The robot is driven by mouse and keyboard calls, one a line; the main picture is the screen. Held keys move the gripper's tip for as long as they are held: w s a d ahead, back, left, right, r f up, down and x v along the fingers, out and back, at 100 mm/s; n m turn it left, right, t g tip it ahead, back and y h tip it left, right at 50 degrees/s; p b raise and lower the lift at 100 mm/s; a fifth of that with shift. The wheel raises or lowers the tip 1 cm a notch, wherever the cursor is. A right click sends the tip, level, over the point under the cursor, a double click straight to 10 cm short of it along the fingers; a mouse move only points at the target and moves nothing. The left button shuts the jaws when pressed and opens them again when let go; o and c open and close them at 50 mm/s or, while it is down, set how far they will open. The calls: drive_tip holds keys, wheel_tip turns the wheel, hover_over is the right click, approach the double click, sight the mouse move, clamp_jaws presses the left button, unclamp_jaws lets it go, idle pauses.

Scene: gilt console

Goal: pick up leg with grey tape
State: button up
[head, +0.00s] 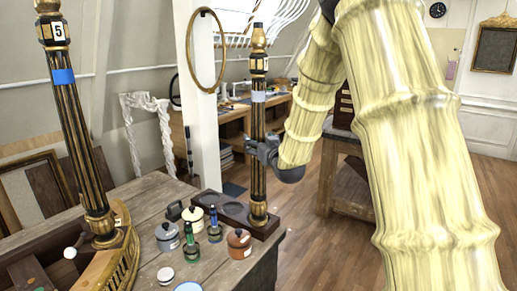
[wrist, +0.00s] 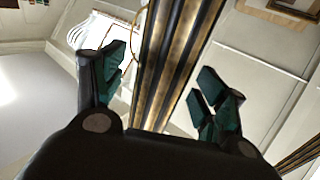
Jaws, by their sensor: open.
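The leg with grey tape (head: 258,120) is a black and gold fluted column. It stands upright in a dark wooden stand (head: 268,229) near the table's right end, with the pale grey band on its upper part. My gripper (head: 259,147) is at the middle of this leg, below the tape, coming from the right. In the wrist view the fluted leg (wrist: 165,60) runs between my open fingers (wrist: 160,85), with a visible gap on both sides. The tape does not show in the wrist view.
A similar leg with blue tape (head: 67,110) and a 5 label stands tilted at the left on a gilt piece (head: 122,262). Several small jars (head: 239,243) and bottles stand on the wooden table (head: 150,196) near the stand. A gold ring (head: 205,50) hangs on a white post behind.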

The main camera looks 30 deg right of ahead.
drive_tip(key=shift+w+d, duration=0.1)
drive_tip(key=shift+w, duration=0.45)
drive_tip(key=c, duration=1.2)
drive_tip(key=shift+r, duration=0.1)
drive_tip(key=shift+c, duration=0.2)
